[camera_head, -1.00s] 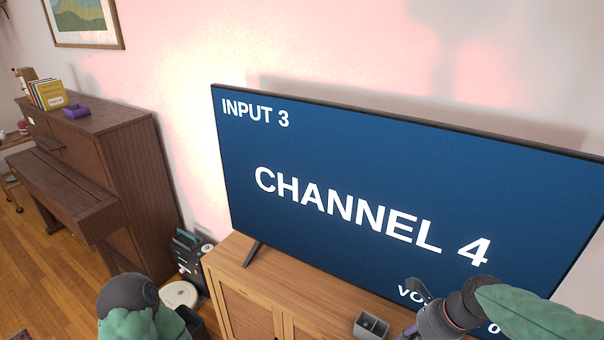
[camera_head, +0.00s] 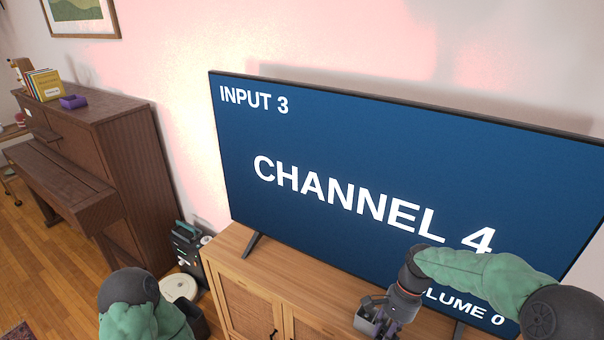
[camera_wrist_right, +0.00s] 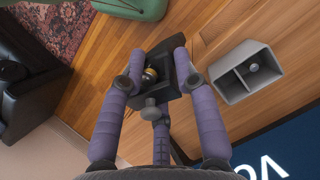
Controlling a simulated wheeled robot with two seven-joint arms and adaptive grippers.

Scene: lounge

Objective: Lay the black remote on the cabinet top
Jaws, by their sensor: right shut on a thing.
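The wooden cabinet top (camera_head: 290,279) runs along under the television in the head view. My right gripper (camera_wrist_right: 158,82) is shut on a dark, blocky thing, seemingly the black remote (camera_wrist_right: 181,69), seen nearly end-on between the purple fingers. Its full shape and any buttons are hidden. In the head view my right gripper is at the bottom edge, beside a grey holder, and its fingertips are out of clear sight. I cannot tell whether the held thing touches the cabinet top. My left arm shows at the lower left, but its gripper is out of view.
The grey two-compartment holder (camera_wrist_right: 240,73) stands on the cabinet, right of my gripper in the wrist view. The television (camera_head: 370,190) stands along the back, with a foot (camera_head: 254,245) near the left end. Bare cabinet top lies between that foot and the holder.

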